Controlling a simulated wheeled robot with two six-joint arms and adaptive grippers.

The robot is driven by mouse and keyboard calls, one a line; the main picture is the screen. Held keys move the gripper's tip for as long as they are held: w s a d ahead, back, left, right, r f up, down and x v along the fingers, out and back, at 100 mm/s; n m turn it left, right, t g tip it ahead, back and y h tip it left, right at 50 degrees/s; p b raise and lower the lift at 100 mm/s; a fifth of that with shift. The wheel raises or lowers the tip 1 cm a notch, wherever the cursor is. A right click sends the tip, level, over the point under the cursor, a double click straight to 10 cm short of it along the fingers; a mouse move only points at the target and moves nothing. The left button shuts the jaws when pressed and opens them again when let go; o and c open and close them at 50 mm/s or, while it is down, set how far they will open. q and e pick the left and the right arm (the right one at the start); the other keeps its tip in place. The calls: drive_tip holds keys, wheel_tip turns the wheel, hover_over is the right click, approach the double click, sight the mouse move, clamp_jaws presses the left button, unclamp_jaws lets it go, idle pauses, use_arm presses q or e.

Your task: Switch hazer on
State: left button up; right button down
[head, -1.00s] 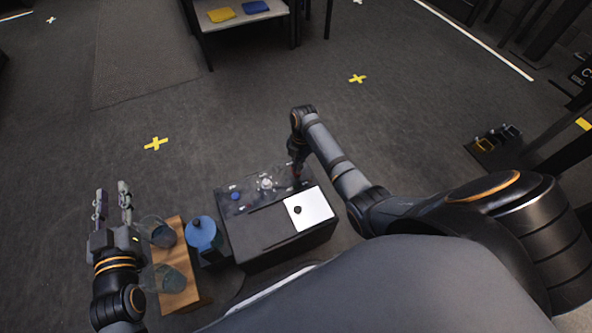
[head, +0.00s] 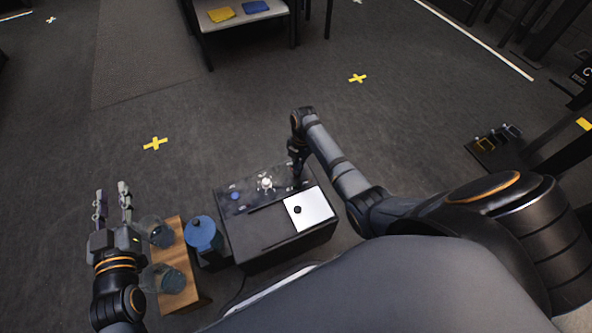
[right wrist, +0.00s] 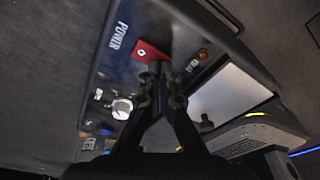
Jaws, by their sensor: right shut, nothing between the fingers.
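The control panel (head: 250,204) is on the black box's far top strip. It has a blue button (head: 235,196) at left and a pale round knob (head: 266,183) in the middle. In the right wrist view, a red switch part (right wrist: 147,52) sits beside the word POWER, and the knob (right wrist: 122,108) shows at lower left. My right gripper (right wrist: 160,78) is shut and empty, its tips over the panel at the red part; contact cannot be told. In the head view my right gripper (head: 298,178) is at the panel's right end. My left gripper (head: 112,203) is open and empty at far left.
A white plate with a dark knob (head: 298,210) lies on the box's near right. A blue-topped container (head: 203,234) stands left of the box. A wooden stand (head: 176,262) with two clear glasses (head: 156,230) is beside my left gripper.

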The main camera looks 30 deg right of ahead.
drive_tip(key=shift+f+b, duration=0.3)
drive_tip(key=shift+f, duration=0.25)
wheel_tip(320, 180, up, 7)
drive_tip(key=p, duration=0.8)
drive_tip(key=shift+r, duration=0.1)
idle(0.3)
